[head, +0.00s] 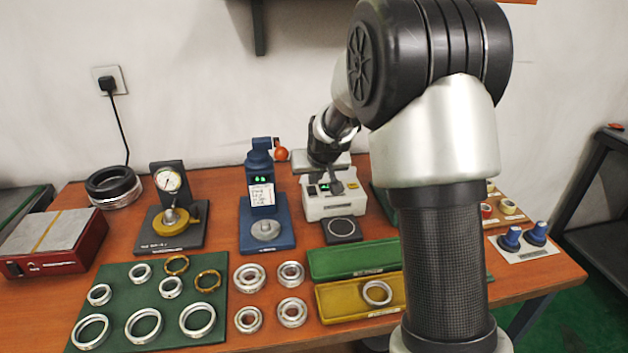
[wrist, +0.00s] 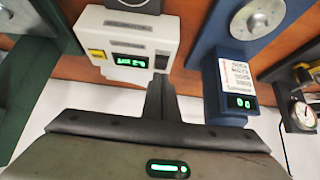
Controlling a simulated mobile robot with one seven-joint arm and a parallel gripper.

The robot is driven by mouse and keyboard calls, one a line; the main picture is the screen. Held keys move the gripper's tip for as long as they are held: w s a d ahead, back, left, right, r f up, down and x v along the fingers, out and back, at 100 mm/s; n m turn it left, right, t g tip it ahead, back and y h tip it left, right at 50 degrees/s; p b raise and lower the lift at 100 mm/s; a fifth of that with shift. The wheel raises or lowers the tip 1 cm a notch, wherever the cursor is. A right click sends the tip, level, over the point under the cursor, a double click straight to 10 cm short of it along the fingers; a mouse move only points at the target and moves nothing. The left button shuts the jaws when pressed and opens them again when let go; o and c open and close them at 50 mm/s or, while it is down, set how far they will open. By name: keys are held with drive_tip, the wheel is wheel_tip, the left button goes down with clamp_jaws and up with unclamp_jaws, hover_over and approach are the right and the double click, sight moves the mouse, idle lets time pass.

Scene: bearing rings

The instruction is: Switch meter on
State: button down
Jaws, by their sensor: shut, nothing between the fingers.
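A white box-shaped meter (head: 330,207) stands at the back of the bench, right of the blue stand. The wrist view shows the meter (wrist: 150,28) with a dark display (wrist: 131,60) lit green and a yellow patch (wrist: 97,54) beside it. My gripper (head: 337,187) is over the meter's front panel in the head view. In the wrist view, my gripper (wrist: 160,82) is shut and empty, its fingertips by the display-side edge of the meter. I cannot tell whether they touch it. My gripper hides part of the panel in the head view.
The blue stand (head: 282,213) with its own lit green display is close to the meter's left. A dial gauge (head: 168,181) stands further left. Green (head: 325,265) and yellow (head: 330,303) trays and several rings lie in front. My arm hides the bench to the right.

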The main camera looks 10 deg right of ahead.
sight(314, 199)
wheel_tip(314, 199, up, 3)
drive_tip(key=shift+p, duration=0.6)
drive_tip(key=s+r, duration=0.5)
drive_tip(key=s, duration=0.3)
drive_tip(key=shift+s+r+p, duration=0.15)
drive_tip(key=shift+r+p, duration=0.1)
drive_tip(key=shift+p, duration=0.05)
drive_tip(key=s+r+g, duration=0.1)
drive_tip(key=s+r, duration=0.3)
drive_tip(key=s, duration=1.1)
drive_tip(key=s+r+g, duration=0.1)
drive_tip(key=s+r, duration=0.2)
drive_tip(key=s, duration=1.2)
wheel_tip(314, 199, up, 18)
drive_tip(key=p, duration=1.8)
drive_tip(key=shift+s, duration=0.35)
